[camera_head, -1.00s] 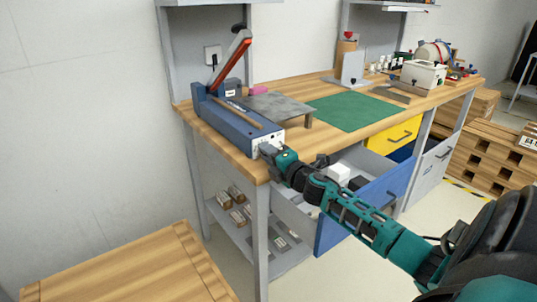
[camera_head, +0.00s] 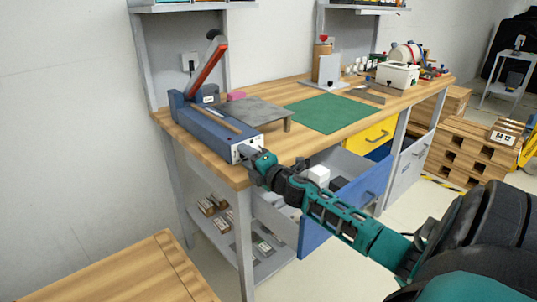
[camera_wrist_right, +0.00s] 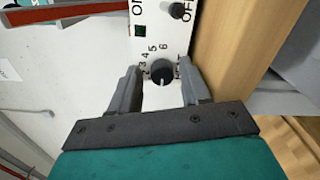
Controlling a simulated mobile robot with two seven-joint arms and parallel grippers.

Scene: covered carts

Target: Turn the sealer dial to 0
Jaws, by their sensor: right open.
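The blue sealer (camera_head: 212,128) with its raised red-and-black lever (camera_head: 207,65) stands at the left end of the wooden workbench. Its white end panel shows in the right wrist view (camera_wrist_right: 161,30), with the numbers 3 to 6 readable around a black dial (camera_wrist_right: 162,72). The dial's exact setting is too small to tell. My right gripper (camera_wrist_right: 158,82) is open, with one finger on each side of the dial; I cannot tell whether they touch it. In the head view my right gripper (camera_head: 250,153) is at the sealer's end panel and hides the dial. My left gripper is not in view.
An open blue drawer (camera_head: 345,210) juts out below the bench beside my right arm. A grey metal plate (camera_head: 250,112) stands behind the sealer, with a green mat (camera_head: 328,112) to its right. Another black knob (camera_wrist_right: 177,10) sits on the panel near the OFF marking.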

